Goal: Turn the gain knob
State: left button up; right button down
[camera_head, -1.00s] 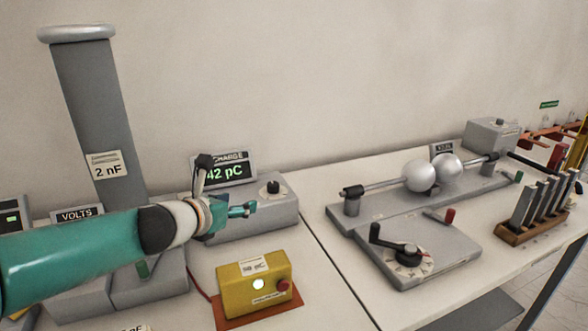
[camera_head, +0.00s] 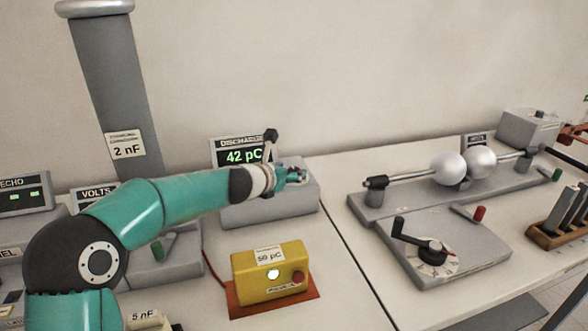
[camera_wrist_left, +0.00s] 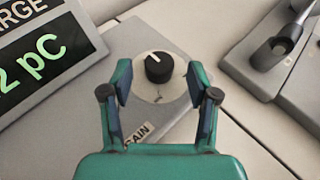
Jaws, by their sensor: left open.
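The gain knob (camera_wrist_left: 159,68) is black with a white pointer line, on a pale round dial on top of a grey box (camera_head: 270,209). In the left wrist view it sits beyond and between the two fingertips, with a gap on each side. A "GAIN" label (camera_wrist_left: 138,134) shows partly behind the gripper. My left gripper (camera_head: 296,176) is open over the box and hides the knob in the head view. It also fills the lower middle of the left wrist view (camera_wrist_left: 160,95). My right gripper does not show.
A discharge display (camera_head: 240,154) reading 42 pC stands behind the box. A yellow 50 pC box (camera_head: 270,272) sits in front on a red-brown mat. A sphere-gap unit (camera_head: 463,168) and a crank dial (camera_head: 434,250) stand to the right. Bare bench lies between.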

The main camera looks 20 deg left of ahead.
aim_at(293, 170)
pick_arm(q)
jog(key=shift+p+x, duration=0.45)
jog(key=shift+x, duration=1.35)
grip_shut()
